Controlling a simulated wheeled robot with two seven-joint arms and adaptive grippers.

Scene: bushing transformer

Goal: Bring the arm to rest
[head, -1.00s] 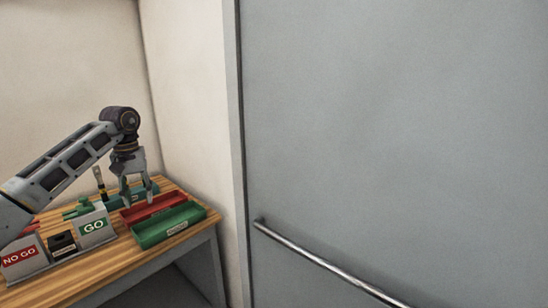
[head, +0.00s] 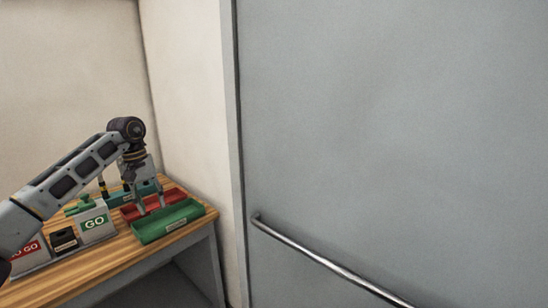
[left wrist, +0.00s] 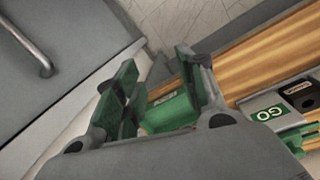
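My left arm (head: 75,170) comes in from the left, bent at the elbow, with its forearm hanging down over the table. Its gripper (head: 152,208) points down above the red tray (head: 172,195) and the green tray (head: 162,235). In the left wrist view the two fingers of my left gripper (left wrist: 157,60) stand apart with nothing held between them. The green tray (left wrist: 172,112) shows beyond, in the gap between them. My right gripper is in neither view.
The wooden table (head: 100,272) also holds a green GO block (head: 95,222), a NO GO block (head: 28,250) and a small black block (head: 64,240). A grey door (head: 400,120) with a metal bar (head: 320,258) fills the right side. A wall stands behind the table.

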